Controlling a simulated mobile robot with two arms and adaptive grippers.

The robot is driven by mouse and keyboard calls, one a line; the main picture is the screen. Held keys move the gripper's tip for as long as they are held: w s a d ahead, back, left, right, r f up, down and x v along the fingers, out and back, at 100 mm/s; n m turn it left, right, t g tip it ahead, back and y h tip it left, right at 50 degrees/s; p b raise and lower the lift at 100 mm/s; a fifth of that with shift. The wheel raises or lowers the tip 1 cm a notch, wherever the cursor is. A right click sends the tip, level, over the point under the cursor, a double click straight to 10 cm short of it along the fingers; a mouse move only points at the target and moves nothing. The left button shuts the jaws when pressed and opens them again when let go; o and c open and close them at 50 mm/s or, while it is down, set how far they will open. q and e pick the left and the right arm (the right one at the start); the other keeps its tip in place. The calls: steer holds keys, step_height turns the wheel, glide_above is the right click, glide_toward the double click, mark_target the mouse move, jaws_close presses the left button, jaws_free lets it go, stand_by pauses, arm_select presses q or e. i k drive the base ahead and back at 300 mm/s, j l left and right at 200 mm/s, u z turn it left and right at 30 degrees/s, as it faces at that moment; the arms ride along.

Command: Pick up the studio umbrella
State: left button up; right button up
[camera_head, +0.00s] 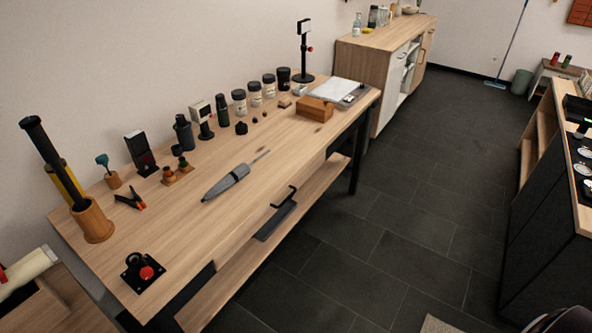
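A folded grey studio umbrella (226,183) lies on its side on the wooden table (190,218), near the middle of the tabletop. Its thin shaft points away toward the back right, and its thicker grey end faces the front left. Nothing lies on top of it. Neither of my grippers shows in the head view.
A wooden cup (93,221) with long tubes stands at the table's left end. A black clamp (130,199) and a black plate with a red knob (142,272) lie nearer. Several jars and small devices line the wall side. A brown box (315,108) sits farther right.

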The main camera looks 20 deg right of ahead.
mark_target(239, 172)
steer(key=z, duration=0.3)
steer(key=i+l+u, duration=0.2)
steer(key=i+l, duration=0.6)
steer(key=i, duration=0.1)
